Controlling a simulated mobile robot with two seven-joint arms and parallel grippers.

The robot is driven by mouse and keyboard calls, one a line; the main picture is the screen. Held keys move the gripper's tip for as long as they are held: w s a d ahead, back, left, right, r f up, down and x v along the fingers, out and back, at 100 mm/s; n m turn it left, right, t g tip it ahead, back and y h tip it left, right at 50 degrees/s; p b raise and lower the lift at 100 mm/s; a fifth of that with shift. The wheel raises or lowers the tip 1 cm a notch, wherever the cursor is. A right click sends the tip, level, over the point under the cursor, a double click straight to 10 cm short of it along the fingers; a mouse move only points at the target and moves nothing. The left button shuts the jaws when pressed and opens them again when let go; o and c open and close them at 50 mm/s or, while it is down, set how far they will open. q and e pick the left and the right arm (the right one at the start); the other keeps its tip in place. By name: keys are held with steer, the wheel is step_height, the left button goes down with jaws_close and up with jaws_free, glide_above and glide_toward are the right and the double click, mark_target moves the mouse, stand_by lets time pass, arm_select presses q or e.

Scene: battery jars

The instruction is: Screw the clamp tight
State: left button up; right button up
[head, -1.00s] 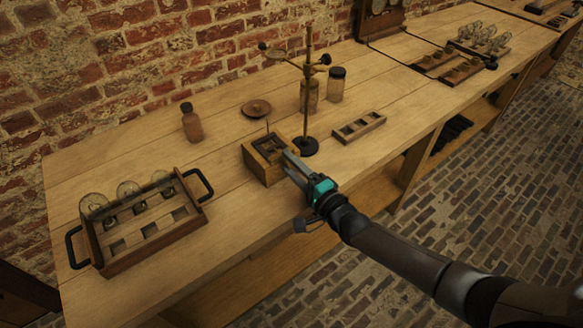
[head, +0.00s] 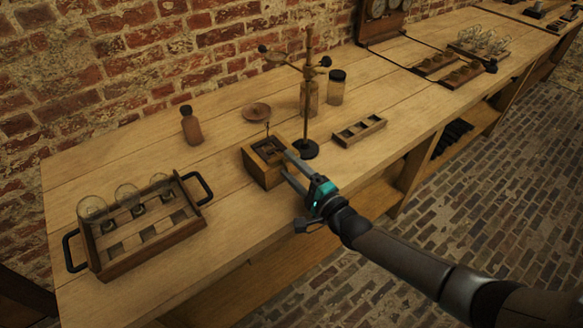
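A dark metal stand (head: 308,105) stands upright on the bench on a round black base. Its clamp (head: 308,63) sits near the top of the rod, with a dark screw knob (head: 325,61) on the right and an arm reaching left. I cannot tell how tight the screw is. My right gripper (head: 286,163) is low at the bench's front edge, well below the clamp, beside the small wooden box (head: 256,173). Its fingers are spread apart, with nothing visible held between them. My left gripper is not in view.
A wooden tray (head: 150,256) with glass jars stands at the left. A slotted wooden block (head: 358,131) lies right of the stand. The bench front left of the gripper is clear.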

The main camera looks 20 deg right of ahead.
steer(key=shift+o, duration=1.4)
steer(key=p+v, duration=0.2)
steer(key=v, duration=1.3)
steer(key=shift+s, duration=0.15)
